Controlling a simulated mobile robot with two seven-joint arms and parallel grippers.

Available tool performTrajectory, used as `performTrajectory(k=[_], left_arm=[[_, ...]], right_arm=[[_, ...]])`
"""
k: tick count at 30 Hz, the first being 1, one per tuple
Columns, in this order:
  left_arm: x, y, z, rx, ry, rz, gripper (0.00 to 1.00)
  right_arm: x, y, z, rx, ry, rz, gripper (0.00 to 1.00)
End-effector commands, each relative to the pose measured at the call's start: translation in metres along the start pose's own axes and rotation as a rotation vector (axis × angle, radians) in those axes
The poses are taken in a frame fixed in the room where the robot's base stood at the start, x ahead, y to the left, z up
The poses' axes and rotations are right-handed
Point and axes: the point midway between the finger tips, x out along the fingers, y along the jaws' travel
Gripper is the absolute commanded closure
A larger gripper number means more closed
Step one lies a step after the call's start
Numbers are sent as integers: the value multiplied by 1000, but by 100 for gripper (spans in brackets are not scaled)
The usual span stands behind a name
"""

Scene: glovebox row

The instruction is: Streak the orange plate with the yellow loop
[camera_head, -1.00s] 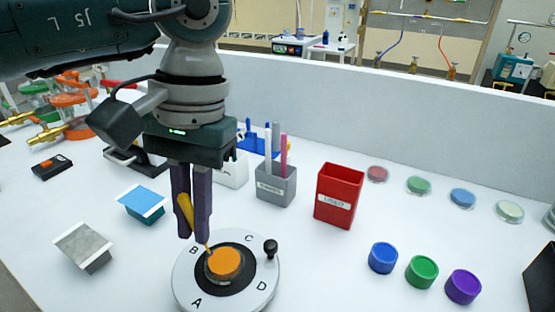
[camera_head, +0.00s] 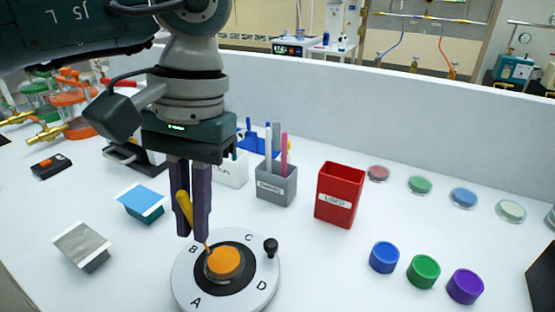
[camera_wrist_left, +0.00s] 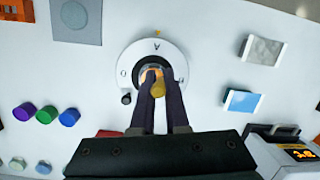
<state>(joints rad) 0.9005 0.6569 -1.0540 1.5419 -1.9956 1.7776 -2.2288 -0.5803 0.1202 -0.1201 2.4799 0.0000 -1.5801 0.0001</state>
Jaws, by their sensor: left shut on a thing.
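My left gripper (camera_head: 191,235) is shut on the yellow loop (camera_head: 184,210), which is held tilted with its thin tip pointing down. In the head view the tip is at the upper left edge of the orange plate (camera_head: 225,263); I cannot tell whether it touches the surface. The orange plate sits in the middle of a white turntable (camera_head: 258,289) marked A, B, C and D, with a black knob (camera_head: 270,247) at its rim. In the left wrist view the fingers (camera_wrist_left: 158,85) and the yellow handle (camera_wrist_left: 158,89) cover much of the orange plate. My right gripper is not in view.
A grey holder (camera_head: 276,188) with pens or loops and a red USED bin (camera_head: 338,198) stand behind the turntable. Blue, green and purple lidded dishes (camera_head: 423,271) are at right. A blue-topped block (camera_head: 141,200) and a grey-topped block (camera_head: 82,247) stand at left.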

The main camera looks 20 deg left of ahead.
Motion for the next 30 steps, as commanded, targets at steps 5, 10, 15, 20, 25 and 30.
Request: performTrajectory(k=[5, 10, 15, 20, 25, 30], left_arm=[[1, 0, 0, 0, 0, 0, 100], [2, 0, 0, 0, 0, 0, 100], [2, 0, 0, 0, 0, 0, 100], [3, 0, -1, 0, 0, 0, 100], [4, 0, -1, 0, 0, 0, 100], [4, 0, -1, 0, 0, 0, 100]], right_arm=[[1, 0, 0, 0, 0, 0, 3], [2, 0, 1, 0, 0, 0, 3], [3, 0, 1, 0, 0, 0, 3], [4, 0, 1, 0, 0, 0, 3], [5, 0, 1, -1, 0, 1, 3], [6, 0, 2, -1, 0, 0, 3]])
